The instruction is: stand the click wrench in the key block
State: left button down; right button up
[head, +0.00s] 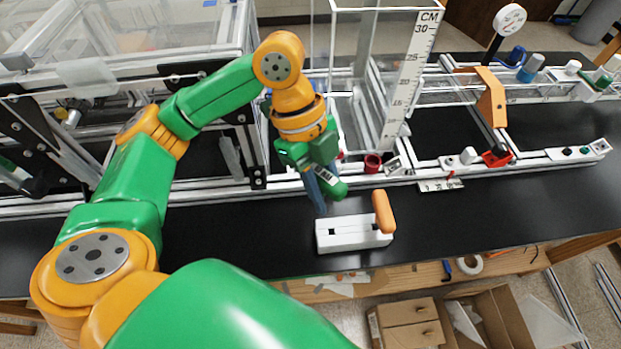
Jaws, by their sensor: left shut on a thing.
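The click wrench (319,197) looks like a blue bar. It is tilted, with its upper part mostly hidden behind my left gripper and wrist. My left gripper (322,172) is shut on it. The lower end of the wrench points down at the key block (347,244), close above its back left part. Whether the two touch cannot be told. The key block is white and lies on the black bench top, with a dark opening in its top left. An orange-handled key (383,211) stands at the block's right end. My right gripper is not in view.
A metal extrusion frame (220,188) runs along the bench behind the block. A clear tank with a centimetre scale (412,80) and a small red cup (372,163) are behind it. The black bench top (480,208) is clear to the right of the block.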

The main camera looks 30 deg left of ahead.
pick_arm(q)
jog(key=d+m, duration=0.1)
jog(key=m, duration=0.1)
jog(key=m+g, duration=0.1)
jog(key=shift+d+f+m+y, duration=0.3)
jog(key=shift+d+f+m, duration=0.05)
jog(key=shift+f+m, duration=0.05)
jog(key=m, duration=0.1)
jog(key=m+g, duration=0.1)
jog(key=m+y, duration=0.1)
jog(key=m, duration=0.1)
jog(key=shift+s+d+f, duration=0.2)
jog(key=shift+s+d, duration=0.05)
jog(key=shift+d, duration=0.15)
jog(key=shift+f+b, duration=0.45)
jog(key=shift+f, duration=1.9)
jog(key=shift+p, duration=0.45)
jog(key=shift+f, duration=0.2)
